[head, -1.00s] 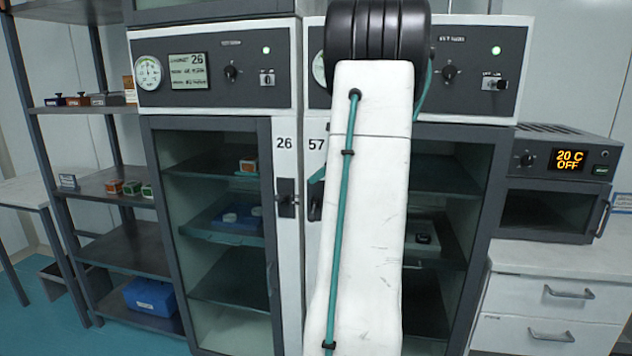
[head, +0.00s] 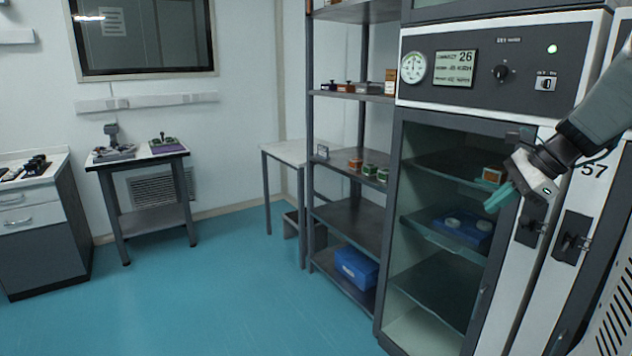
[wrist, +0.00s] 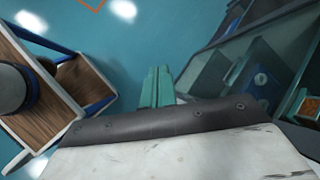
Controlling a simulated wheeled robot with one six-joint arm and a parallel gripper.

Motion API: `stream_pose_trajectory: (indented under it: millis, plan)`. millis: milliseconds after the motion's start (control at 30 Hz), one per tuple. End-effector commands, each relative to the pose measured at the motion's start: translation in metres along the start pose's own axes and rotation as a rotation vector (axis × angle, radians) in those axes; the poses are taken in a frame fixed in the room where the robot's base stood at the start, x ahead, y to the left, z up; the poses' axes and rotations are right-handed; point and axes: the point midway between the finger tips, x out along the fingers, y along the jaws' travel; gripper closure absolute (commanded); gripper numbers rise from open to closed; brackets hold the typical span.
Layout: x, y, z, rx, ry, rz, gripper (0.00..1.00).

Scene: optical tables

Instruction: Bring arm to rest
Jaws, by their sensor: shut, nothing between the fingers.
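My gripper (head: 499,197) shows at the right of the head view, with teal fingers pointing down and left. The fingers are shut together and hold nothing. It is in front of the glass door of cabinet 26 (head: 455,85); I cannot tell the gap between them. In the wrist view the teal fingers (wrist: 157,86) lie side by side above the blue floor. My arm reaches in from the right edge of the head view.
A shelf rack (head: 345,223) with small boxes and a blue bin (head: 357,266) stands left of the cabinet. A small table (head: 139,163) stands by the far wall. The blue floor (head: 190,300) at left is clear. The wrist view shows a wood-panelled unit (wrist: 45,95).

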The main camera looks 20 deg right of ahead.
Motion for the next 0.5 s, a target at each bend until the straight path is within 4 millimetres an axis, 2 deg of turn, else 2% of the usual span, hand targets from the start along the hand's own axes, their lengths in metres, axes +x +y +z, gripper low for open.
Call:
stream_pose_trajectory:
  millis: [33, 100, 200, 333, 400, 500]
  plan:
    - [0.011, 0.019, 0.037, -0.145, 0.017, 0.055, 1.00]
    - [0.024, 0.049, 0.074, -0.346, 0.040, 0.130, 1.00]
    - [0.038, 0.096, 0.116, -0.637, 0.065, 0.231, 1.00]
    - [0.049, 0.160, 0.151, -1.017, 0.089, 0.354, 1.00]
    - [0.052, 0.194, 0.161, -1.223, 0.098, 0.415, 1.00]
    - [0.055, 0.236, 0.166, -1.493, 0.107, 0.493, 1.00]
